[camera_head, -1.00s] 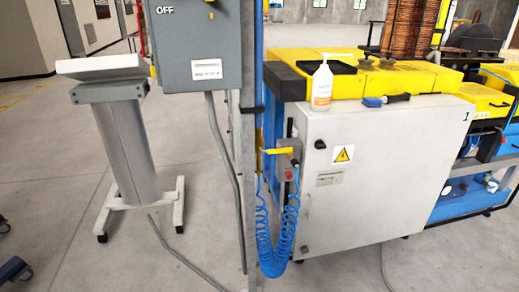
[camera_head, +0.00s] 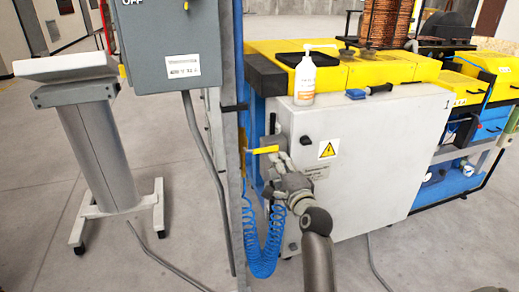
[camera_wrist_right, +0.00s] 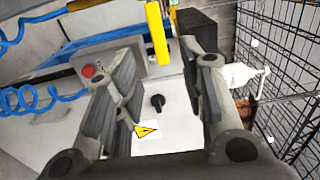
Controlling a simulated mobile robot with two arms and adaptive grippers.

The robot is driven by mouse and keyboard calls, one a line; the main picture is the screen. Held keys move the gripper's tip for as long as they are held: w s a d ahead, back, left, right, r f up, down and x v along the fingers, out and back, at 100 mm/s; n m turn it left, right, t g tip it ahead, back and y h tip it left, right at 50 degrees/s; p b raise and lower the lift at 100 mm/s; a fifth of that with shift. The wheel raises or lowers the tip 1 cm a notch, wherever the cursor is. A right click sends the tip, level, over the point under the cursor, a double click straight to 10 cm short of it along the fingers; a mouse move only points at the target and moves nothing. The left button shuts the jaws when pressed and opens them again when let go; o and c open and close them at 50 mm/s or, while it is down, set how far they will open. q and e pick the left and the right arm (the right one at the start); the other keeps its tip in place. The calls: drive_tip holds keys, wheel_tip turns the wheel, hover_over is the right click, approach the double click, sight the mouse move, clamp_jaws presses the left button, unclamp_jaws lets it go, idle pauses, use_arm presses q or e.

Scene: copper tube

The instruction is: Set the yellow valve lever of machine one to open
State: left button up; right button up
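The yellow valve lever (camera_head: 263,150) lies nearly level on the side of the light grey cabinet (camera_head: 385,160), which bears a "1". It also shows in the right wrist view (camera_wrist_right: 157,34), standing upright near the top middle. My right gripper (camera_head: 280,162) is just right of the lever's free end in the head view. The lever appears beyond the fingertips, and I see no contact. My left gripper is not in view.
A coiled blue hose (camera_head: 264,240) hangs below the lever. A grey post (camera_head: 230,160) stands left of it, with a grey switch box (camera_head: 180,50) above. A red knob (camera_wrist_right: 88,71) is near the left finger.

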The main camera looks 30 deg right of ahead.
sight(269, 150)
drive_tip(key=x, duration=1)
drive_tip(key=shift+f, duration=0.1)
clamp_jaws()
